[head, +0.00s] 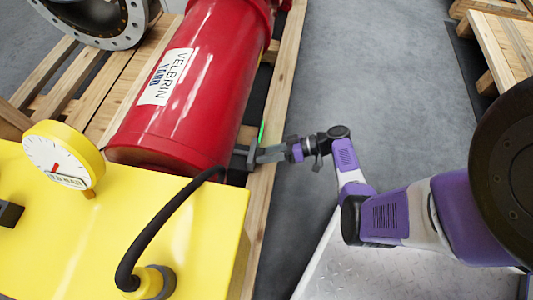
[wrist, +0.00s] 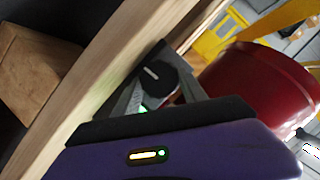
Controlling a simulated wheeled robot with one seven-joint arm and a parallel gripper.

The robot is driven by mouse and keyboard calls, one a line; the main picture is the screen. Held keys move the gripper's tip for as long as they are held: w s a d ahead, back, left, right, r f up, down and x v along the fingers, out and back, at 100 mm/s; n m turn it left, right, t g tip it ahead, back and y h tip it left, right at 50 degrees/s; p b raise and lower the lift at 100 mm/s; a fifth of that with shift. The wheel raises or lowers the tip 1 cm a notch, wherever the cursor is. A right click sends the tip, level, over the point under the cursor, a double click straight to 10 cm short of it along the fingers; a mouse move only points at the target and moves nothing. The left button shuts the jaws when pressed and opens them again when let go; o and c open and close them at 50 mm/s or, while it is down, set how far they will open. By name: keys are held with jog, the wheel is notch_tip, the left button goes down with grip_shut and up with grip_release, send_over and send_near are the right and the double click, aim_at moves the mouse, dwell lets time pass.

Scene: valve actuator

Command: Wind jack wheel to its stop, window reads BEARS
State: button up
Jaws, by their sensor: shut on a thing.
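My gripper (head: 247,157) reaches in from the right, low beside the near end of a red cylinder (head: 205,90). In the wrist view its fingers (wrist: 155,98) are closed around a dark, round-ended knob (wrist: 155,74) with a pale line across its end. I cannot tell from these frames whether this knob belongs to the jack wheel, as no full wheel rim shows. The red cylinder also shows in the wrist view (wrist: 255,85), to the right of the fingers. No window with the word BEARS can be read in either view.
A yellow box (head: 75,235) with a round gauge (head: 57,160) and a black hose (head: 155,228) stands at the front left. The red cylinder lies above a wooden pallet (head: 285,85). A wooden beam (wrist: 120,75) runs close left of my fingers. Grey floor (head: 390,75) is clear.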

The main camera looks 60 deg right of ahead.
jog(key=o, duration=1.4)
jog(key=shift+c, duration=0.2)
jog(key=p+v, duration=0.2)
jog(key=v, duration=0.6)
